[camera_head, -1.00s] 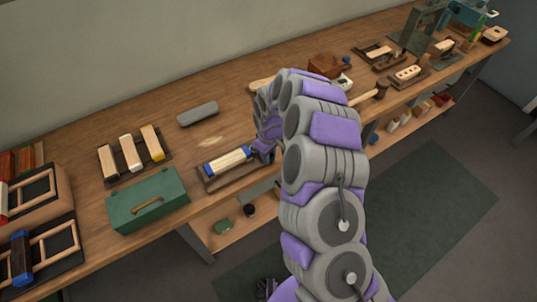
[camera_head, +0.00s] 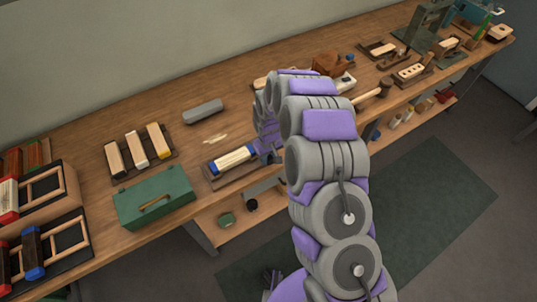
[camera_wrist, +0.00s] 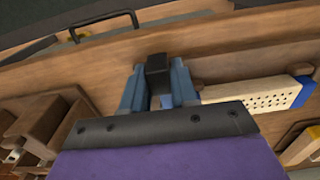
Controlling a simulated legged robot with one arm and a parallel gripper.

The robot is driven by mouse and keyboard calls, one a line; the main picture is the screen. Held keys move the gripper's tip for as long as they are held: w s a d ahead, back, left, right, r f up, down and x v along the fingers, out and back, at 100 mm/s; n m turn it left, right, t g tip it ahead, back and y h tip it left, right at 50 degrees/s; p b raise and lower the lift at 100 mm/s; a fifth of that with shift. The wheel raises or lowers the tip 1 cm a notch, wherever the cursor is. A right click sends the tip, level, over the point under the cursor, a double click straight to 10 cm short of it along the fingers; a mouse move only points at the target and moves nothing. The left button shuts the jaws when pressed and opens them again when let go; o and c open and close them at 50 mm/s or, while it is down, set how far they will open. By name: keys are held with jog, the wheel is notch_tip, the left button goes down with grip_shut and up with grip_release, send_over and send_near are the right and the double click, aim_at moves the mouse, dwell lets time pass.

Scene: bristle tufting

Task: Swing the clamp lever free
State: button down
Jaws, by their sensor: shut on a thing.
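A pale brush block (camera_head: 232,160) with blue ends lies in a wooden fixture (camera_head: 222,181) near the bench's front edge. In the wrist view the block (camera_wrist: 250,96) shows rows of small holes and one blue end. My gripper (camera_head: 268,150) is at the right end of the fixture. In the wrist view my gripper (camera_wrist: 158,88) has its blue-grey fingers shut on a dark, squared piece (camera_wrist: 157,70), which looks like the clamp lever's grip. The rest of the lever and its pivot are hidden by my gripper and arm.
A green case (camera_head: 155,197) stands left of the fixture, and a grey bar (camera_head: 202,110) lies behind it. A rack (camera_head: 140,153) of pale blocks is further left. A mallet (camera_head: 374,94) and other fixtures lie to the right. Bare bench surrounds the grey bar.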

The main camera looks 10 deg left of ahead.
jog(key=c, duration=1.3)
grip_release()
jog(key=shift+s+d, duration=0.1)
jog(key=shift+s, duration=0.1)
jog(key=shift+c, duration=0.2)
jog(key=o, duration=0.3)
jog(key=shift+s+d+r, duration=0.1)
jog(key=shift+o, duration=0.4)
jog(key=shift+a+r, duration=0.25)
jog(key=shift+r, duration=0.15)
notch_tip(320, 180, up, 16)
jog(key=p, duration=0.2)
jog(key=shift+w+d+r, duration=0.15)
jog(key=shift+w+d, duration=0.05)
